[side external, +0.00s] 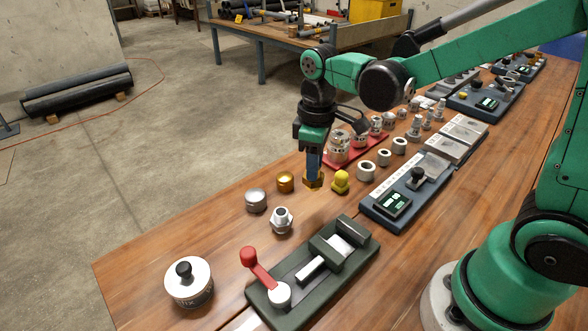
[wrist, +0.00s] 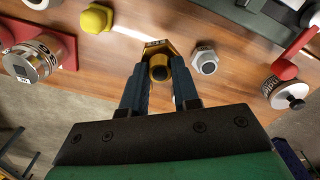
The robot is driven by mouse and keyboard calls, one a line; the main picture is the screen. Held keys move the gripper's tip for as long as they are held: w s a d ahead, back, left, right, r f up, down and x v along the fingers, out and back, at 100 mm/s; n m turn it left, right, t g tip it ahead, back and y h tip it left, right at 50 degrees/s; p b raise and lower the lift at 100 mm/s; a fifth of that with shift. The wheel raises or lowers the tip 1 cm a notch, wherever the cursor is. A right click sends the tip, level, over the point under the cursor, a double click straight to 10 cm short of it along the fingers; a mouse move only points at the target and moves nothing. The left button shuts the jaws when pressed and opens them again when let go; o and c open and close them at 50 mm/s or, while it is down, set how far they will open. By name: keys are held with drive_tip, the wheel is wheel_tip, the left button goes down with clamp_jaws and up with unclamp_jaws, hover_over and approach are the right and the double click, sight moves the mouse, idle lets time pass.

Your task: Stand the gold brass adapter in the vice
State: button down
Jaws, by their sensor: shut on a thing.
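The gold brass adapter (side external: 314,182) is between the fingertips of my gripper (side external: 313,172). In the wrist view my gripper (wrist: 159,88) is shut on the adapter (wrist: 157,49), whose hex collar and dark round bore show. Whether it touches the table or hangs just above it, I cannot tell. The vice (side external: 290,304), a dark green base with a pale metal slide and a red-knobbed lever, lies on the table nearer the camera, apart from my gripper. Part of the vice (wrist: 258,16) shows at the top right of the wrist view.
A silver hex fitting (side external: 281,220), a silver cap (side external: 256,201), a gold cap (side external: 286,181) and a yellow plug (side external: 341,181) stand near my gripper. A white lidded pot (side external: 189,285) stands left of the vice. A red tray (side external: 371,151) of fittings is behind.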

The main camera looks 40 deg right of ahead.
drive_tip(key=shift+s+a, duration=0.65)
drive_tip(key=shift+s, duration=1)
drive_tip(key=shift+s+a, duration=0.7)
drive_tip(key=shift+s, duration=1)
drive_tip(key=shift+s+a, duration=0.65)
drive_tip(key=shift+s, duration=1)
drive_tip(key=shift+f, duration=1.7)
drive_tip(key=shift+c, duration=2.1)
unclamp_jaws()
wheel_tip(320, 180, up, 7)
